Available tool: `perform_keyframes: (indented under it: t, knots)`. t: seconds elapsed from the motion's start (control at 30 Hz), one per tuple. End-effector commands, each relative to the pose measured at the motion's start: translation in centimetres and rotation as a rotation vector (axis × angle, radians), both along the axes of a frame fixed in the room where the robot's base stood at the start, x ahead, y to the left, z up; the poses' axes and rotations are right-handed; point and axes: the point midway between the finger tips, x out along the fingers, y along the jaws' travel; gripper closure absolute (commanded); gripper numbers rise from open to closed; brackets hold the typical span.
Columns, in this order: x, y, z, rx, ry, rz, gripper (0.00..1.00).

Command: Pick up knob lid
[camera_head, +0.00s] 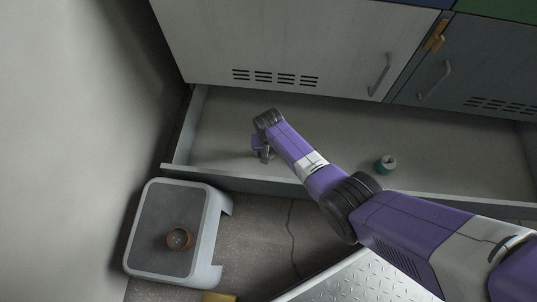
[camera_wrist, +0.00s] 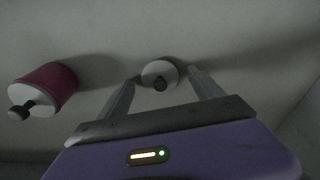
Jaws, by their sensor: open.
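The knob lid (camera_wrist: 159,71), a small pale disc with a dark round knob, lies on the pale drawer floor in the wrist view. My gripper (camera_wrist: 163,75) is open, with one finger on each side of the lid. I cannot tell whether either finger touches it. In the head view my gripper (camera_head: 263,150) reaches down into the left part of the open drawer (camera_head: 330,135). The lid cannot be made out there, behind my gripper and arm.
A dark red cylinder (camera_wrist: 53,82) with a white end and dark knob lies left of my gripper in the wrist view. A stool (camera_head: 150,215) holding a brown bowl (camera_head: 179,239) stands before the drawer.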

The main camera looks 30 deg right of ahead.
Motion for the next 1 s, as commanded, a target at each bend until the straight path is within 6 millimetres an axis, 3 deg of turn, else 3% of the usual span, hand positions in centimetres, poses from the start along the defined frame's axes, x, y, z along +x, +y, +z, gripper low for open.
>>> perform_keyframes:
  t: [0.17, 0.2, 0.5, 0.8, 1.0]
  knots:
    - [0.0, 0.0, 0.1, 0.0, 0.0, 0.0, 0.23]
    - [0.0, 0.0, 0.1, 0.0, -0.001, 0.0, 0.27]
    - [0.0, 0.0, 0.1, 0.0, -0.001, 0.0, 0.86]
    - [0.0, 0.0, 0.3, 0.001, -0.001, 0.0, 0.88]
    - [0.1, 0.0, 1.7, 0.0, -0.002, 0.0, 0.88]
